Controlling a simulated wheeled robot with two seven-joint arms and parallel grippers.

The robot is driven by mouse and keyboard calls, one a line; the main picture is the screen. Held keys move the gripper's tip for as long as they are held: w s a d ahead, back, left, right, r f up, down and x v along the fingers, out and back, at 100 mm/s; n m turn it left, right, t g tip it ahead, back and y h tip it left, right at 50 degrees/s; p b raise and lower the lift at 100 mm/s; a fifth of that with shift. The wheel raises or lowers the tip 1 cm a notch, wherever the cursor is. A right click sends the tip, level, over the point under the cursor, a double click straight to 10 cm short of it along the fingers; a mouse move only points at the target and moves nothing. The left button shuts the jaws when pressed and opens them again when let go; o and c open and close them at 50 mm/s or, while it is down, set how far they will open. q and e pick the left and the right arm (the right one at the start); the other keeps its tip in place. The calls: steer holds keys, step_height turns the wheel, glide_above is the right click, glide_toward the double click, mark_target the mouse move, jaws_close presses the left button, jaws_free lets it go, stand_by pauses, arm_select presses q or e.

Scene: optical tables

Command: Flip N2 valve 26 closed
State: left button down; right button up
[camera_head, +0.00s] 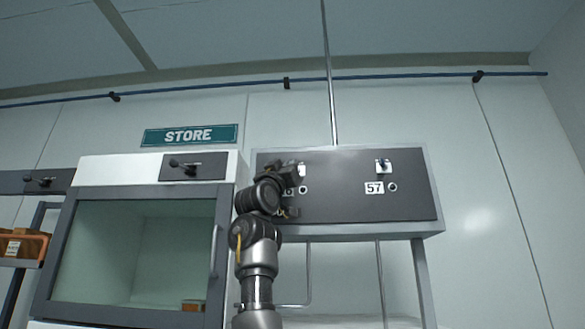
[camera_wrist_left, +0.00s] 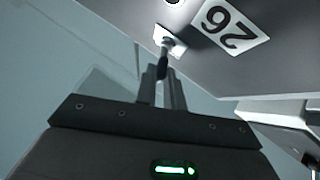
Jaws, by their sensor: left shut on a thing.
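N2 valve 26 (camera_head: 302,170) is on the left part of the dark panel, mostly hidden behind my left gripper (camera_head: 293,175) in the head view. Its number label (camera_head: 289,191) is partly covered there. In the left wrist view the label 26 (camera_wrist_left: 230,27) is plain, upside down, beside the valve's white plate (camera_wrist_left: 170,42). My left gripper (camera_wrist_left: 162,78) is shut on the valve's small handle, whose dark part shows between the fingertips. The handle's exact angle is hard to tell. My right gripper is in neither view.
A glass-fronted cabinet (camera_head: 140,250) stands left under a STORE sign (camera_head: 190,135). A vertical pipe (camera_head: 331,90) rises above the panel.

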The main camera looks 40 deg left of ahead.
arm_select(q)
steer(key=shift+s+a+m+h, duration=0.15)
steer(key=shift+m+h, duration=0.1)
steer(key=shift+h, duration=0.3)
steer(key=shift+w+a+m+h, duration=0.1)
steer(key=shift+m+h, duration=0.15)
steer(key=shift+h, duration=0.3)
steer(key=shift+s+r+h, duration=0.1)
steer(key=shift+r+h, duration=0.05)
steer(key=shift+h, duration=0.35)
steer(key=c, duration=1.5)
jaws_free()
steer(key=b+v, duration=0.8)
steer(key=v, duration=0.2)
steer(key=shift+f, duration=0.5)
